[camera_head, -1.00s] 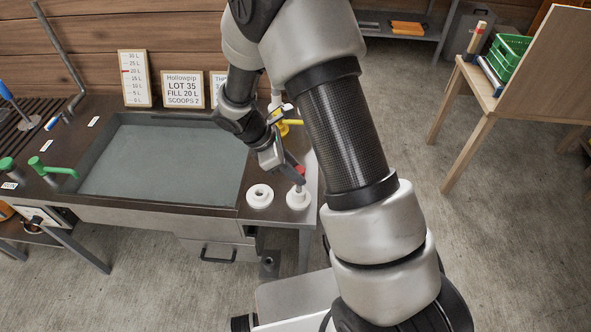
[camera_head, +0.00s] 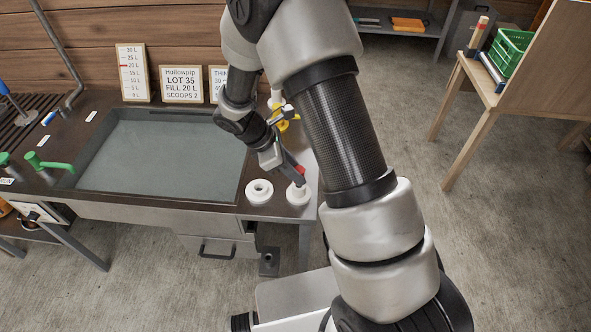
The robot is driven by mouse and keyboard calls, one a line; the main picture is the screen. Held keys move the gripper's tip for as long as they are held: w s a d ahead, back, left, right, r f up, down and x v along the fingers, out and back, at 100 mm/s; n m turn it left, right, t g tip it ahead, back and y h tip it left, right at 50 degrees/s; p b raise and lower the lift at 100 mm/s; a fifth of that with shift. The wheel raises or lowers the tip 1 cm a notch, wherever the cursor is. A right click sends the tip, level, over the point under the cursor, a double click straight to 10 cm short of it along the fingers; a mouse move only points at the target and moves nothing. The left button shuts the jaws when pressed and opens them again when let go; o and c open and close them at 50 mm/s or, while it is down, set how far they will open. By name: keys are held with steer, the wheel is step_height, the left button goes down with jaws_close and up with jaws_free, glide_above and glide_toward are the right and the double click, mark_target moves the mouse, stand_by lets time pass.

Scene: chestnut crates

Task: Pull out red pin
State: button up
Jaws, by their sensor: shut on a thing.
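A small red pin (camera_head: 299,172) shows at the bench's right front corner, at the tips of my gripper (camera_head: 297,172). My gripper comes down from the upper left and is shut on the pin. Just below it sits a white round flanged piece (camera_head: 298,196) on the bench top. The pin's lower end is small and partly hidden, so I cannot tell whether it is inside that piece. A second white round piece (camera_head: 259,192) with an open centre hole lies to the left, apart from my gripper.
A wide sunken grey tray (camera_head: 160,155) fills the bench left of the white pieces. A yellow-handled valve (camera_head: 287,116) stands behind my gripper. Green handles (camera_head: 48,164) are at far left. Signs (camera_head: 181,85) lean at the back wall. A wooden stand (camera_head: 483,95) with a green crate (camera_head: 510,52) stands right.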

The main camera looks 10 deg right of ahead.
steer(key=shift+f+b, duration=0.75)
steer(key=shift+f, duration=0.35)
steer(key=o, duration=1.2)
steer(key=p+v, duration=0.1)
steer(key=v, duration=1.6)
steer(key=shift+a+r, duration=0.1)
steer(key=shift+r, duration=0.2)
